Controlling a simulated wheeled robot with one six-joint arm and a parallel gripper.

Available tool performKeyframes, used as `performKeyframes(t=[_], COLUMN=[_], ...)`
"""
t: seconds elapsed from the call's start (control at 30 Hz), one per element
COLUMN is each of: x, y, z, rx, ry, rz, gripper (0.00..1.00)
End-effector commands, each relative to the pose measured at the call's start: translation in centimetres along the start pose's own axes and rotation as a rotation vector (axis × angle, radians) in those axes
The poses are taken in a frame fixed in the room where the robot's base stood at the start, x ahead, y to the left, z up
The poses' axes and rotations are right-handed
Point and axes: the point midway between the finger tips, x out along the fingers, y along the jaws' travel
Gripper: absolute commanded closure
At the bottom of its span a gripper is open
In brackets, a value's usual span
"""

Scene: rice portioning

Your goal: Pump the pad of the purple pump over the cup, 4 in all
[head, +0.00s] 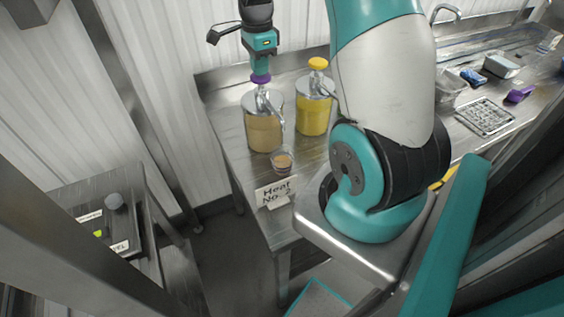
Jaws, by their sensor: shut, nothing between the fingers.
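The purple pump's pad (261,79) sits atop a clear jar (263,132) of tan-brown contents, on the left of the steel table. My gripper (260,72) is shut and empty, pointing down right above the pad. Its tip seems to touch the pad, but I cannot tell for certain. The metal spout of this pump comes down at the jar's front right. The small clear cup (282,161) stands in front of the jar, near the spout's end, with some brownish contents in it. The cup is upright.
A second jar (313,115) with yellow contents and a yellow pump pad (318,63) stands just right. A card (276,192) reading "Heat No. 2" is at the table's front edge. A sink counter with a rack (486,117) is at the right.

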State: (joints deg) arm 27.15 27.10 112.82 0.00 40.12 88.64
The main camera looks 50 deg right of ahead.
Motion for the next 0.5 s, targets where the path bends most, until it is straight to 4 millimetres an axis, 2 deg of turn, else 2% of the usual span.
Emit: performKeyframes(t=[0.5], x=[2.0], y=[0.0], z=[0.0], rx=[0.000], ry=[0.000], rz=[0.000], gripper=[1.00])
